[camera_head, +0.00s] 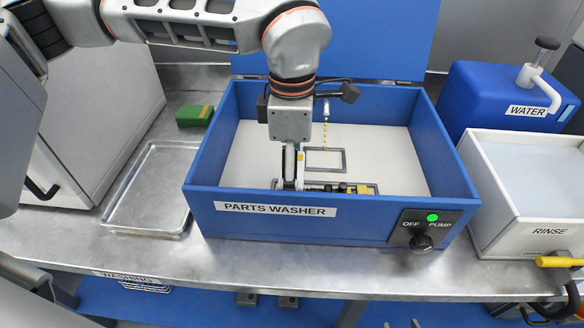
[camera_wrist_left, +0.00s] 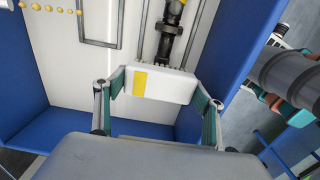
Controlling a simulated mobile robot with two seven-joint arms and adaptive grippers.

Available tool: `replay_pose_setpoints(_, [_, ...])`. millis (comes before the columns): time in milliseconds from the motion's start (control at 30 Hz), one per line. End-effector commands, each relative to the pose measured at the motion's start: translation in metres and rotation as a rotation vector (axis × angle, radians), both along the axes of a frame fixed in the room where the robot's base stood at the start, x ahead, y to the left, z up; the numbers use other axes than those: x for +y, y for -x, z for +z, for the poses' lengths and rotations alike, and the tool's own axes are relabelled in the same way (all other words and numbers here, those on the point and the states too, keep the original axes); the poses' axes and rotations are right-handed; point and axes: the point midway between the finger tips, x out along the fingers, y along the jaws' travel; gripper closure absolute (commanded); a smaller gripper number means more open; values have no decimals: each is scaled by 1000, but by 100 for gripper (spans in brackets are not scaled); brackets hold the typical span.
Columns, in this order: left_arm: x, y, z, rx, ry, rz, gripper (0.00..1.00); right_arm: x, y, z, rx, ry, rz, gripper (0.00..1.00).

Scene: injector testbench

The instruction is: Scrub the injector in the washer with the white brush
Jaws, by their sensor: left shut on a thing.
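The parts washer (camera_head: 380,112) is a blue open box with a pale floor. The injector (camera_head: 345,188) is a dark body with a yellow part, lying in a wire cradle (camera_head: 374,185) on that floor. In the left wrist view the injector (camera_wrist_left: 170,40) points its narrow tip at the brush. My left gripper (camera_head: 291,182) is inside the washer, shut on the white brush (camera_wrist_left: 170,87) with a yellow stripe. The brush sits right at the injector's tip; I cannot tell whether they touch. My right gripper is not recognisable in either view.
An empty wire frame (camera_head: 343,160) lies behind the injector. Yellow drops fall from a nozzle (camera_head: 326,108). A green lamp (camera_head: 432,217) glows above the pump knob (camera_head: 421,242). A metal tray (camera_head: 150,190) and green sponge (camera_head: 194,115) are left; a rinse tub (camera_head: 545,231) is right.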

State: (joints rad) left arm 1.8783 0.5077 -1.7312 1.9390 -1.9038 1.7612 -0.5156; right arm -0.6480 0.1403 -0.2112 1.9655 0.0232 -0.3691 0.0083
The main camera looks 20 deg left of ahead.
Motion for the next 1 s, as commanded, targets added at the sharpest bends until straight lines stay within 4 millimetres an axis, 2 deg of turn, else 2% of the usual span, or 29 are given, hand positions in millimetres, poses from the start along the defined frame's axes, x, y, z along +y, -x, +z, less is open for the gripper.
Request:
replay_pose_setpoints(733, [-1,0,-11,0,0,0,48,0,3,-8,8,0,0,60])
replay_pose_setpoints(1000, [-17,-3,-11,0,0,-1,48,1,3,-9,8,-2,0,60])
